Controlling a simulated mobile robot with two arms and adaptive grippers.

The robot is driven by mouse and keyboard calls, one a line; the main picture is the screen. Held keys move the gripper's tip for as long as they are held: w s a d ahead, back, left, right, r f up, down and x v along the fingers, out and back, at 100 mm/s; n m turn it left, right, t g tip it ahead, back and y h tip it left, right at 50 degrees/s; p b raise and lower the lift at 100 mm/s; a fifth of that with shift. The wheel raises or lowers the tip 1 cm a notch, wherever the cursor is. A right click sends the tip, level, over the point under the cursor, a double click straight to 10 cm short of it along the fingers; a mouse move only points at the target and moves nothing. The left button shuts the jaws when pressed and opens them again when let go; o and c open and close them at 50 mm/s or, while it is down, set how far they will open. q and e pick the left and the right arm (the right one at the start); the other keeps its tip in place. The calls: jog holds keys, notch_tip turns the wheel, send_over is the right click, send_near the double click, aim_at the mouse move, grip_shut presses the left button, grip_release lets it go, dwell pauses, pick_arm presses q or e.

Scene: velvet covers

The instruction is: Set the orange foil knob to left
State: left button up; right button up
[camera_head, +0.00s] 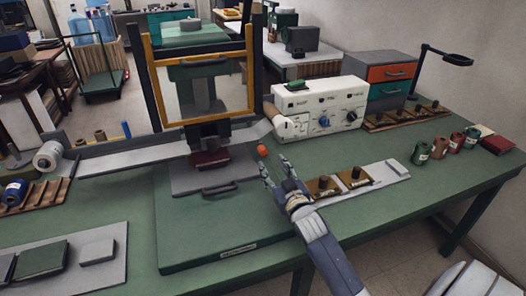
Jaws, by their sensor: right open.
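My right gripper (275,168) is open and empty, just below the orange piece and apart from the box. My left gripper is not in view.
The press with a yellow frame (151,85) rises at centre left. A light strip with dark-knobbed stamps (389,169) lies right of my right gripper.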

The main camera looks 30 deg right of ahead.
aim_at(264, 153)
jog(key=x, duration=0.4)
jog(key=shift+w+d, duration=0.1)
jog(key=shift+w, duration=0.3)
jog(key=x, duration=0.3)
jog(key=shift+w+p, duration=0.25)
jog(key=shift+p, duration=0.05)
jog(key=shift+w+d, duration=0.1)
jog(key=shift+w, duration=0.1)
jog(key=shift+c, duration=0.6)
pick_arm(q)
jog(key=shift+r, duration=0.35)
pick_arm(e)
grip_shut()
